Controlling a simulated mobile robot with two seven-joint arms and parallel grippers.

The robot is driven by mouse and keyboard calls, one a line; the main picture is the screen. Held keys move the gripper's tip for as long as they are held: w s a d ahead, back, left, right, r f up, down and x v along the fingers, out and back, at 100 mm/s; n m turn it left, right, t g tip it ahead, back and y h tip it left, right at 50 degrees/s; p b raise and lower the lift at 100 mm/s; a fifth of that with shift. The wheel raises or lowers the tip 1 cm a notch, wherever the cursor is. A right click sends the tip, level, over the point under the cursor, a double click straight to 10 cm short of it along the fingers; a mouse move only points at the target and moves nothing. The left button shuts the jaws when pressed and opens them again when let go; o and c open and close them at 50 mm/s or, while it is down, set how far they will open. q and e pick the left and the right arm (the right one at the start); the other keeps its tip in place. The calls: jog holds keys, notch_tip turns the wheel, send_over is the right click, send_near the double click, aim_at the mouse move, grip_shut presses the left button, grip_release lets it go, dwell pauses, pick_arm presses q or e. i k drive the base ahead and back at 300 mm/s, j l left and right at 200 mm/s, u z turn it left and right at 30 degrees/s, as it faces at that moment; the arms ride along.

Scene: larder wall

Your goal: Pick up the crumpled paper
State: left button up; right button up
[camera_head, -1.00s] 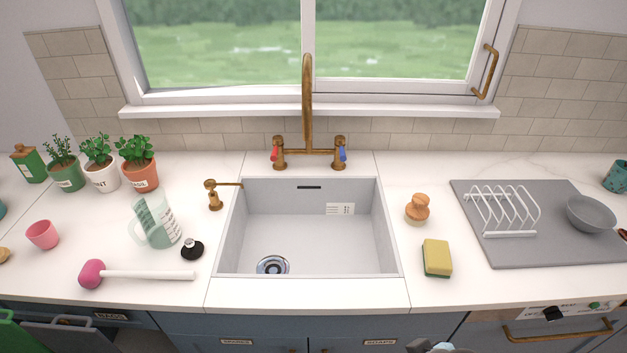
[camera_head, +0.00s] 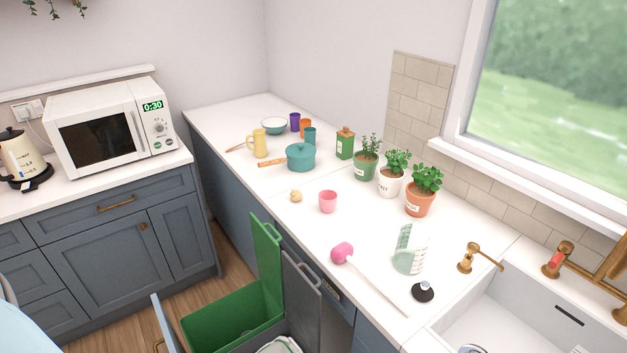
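I cannot make out a thing that is surely crumpled paper. A small tan lump (camera_head: 296,195) lies on the counter, left of a pink cup (camera_head: 328,201); it is too small to tell what it is. A pale, white item (camera_head: 280,345) shows at the bottom edge, in the bin beside the green one, and is partly cut off. Neither gripper can be made out in the head view.
An open green bin (camera_head: 228,318) with a raised lid (camera_head: 266,250) stands out from the cabinets. A microwave (camera_head: 105,130) is at left. Some floor (camera_head: 185,280) is clear.

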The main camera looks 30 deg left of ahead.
aim_at(296, 195)
jog(key=k+u, duration=0.1)
jog(key=u, duration=1.7)
